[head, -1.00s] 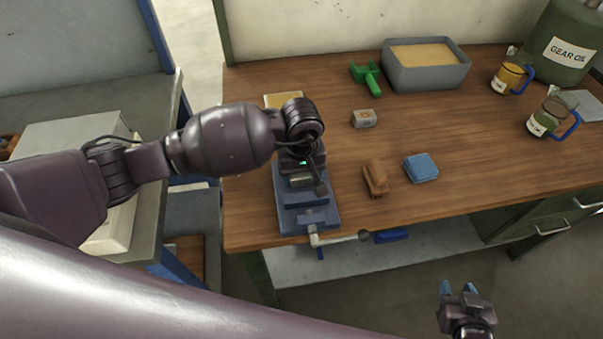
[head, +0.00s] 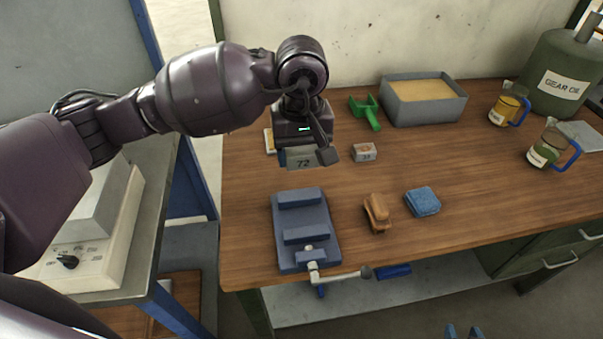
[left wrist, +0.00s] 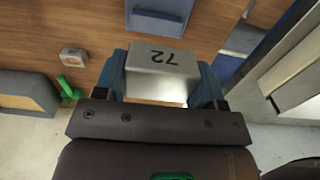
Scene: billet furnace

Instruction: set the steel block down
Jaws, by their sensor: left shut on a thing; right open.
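The steel block (head: 303,158), marked 72, is held by my left gripper (head: 306,154) above the back left part of the wooden bench. In the left wrist view the block (left wrist: 161,75) sits between the two blue fingers of my left gripper (left wrist: 161,82), which are shut on its sides. A gap to the bench is hard to judge in the head view. My right gripper (head: 464,331) shows only its blue fingertips at the bottom edge of the head view; they are apart, with nothing seen between them.
A blue vise (head: 308,222) stands empty at the bench's front left. A small marked block (head: 364,152), brush (head: 377,212), blue sponge (head: 422,201), green scoop (head: 367,112), sand tray (head: 455,108) and mugs lie to the right. A pale yellow-edged item (head: 269,141) is partly hidden behind my gripper.

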